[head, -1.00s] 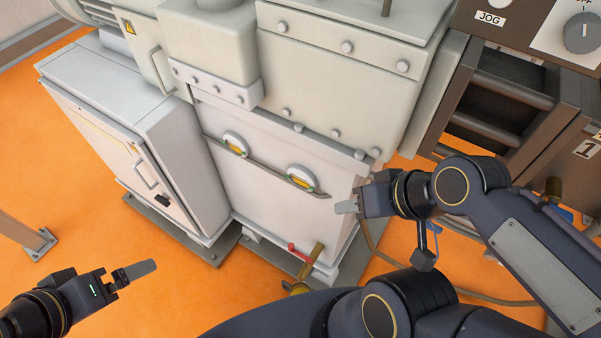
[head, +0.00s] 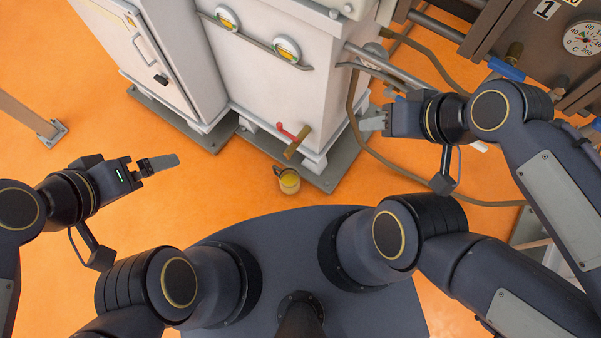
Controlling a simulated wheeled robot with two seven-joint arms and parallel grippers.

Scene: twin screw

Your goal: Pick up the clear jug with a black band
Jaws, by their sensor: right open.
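A small clear jug (head: 289,182) with yellowish contents stands on the orange floor in the head view, below the brass drain spout (head: 297,144) with a red handle. A black band on it is too small to make out surely. My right gripper (head: 372,121) is open and empty, to the right of and higher in the picture than the jug. My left gripper (head: 164,163) is empty of anything visible, well to the left of the jug; its finger gap is not clear.
The white machine housing (head: 270,75) on a grey plinth (head: 330,178) stands just behind the jug. A grey cabinet (head: 160,60) is to its left. A brown hose (head: 354,115) and pipes run at the right. Orange floor (head: 225,190) left of the jug is clear.

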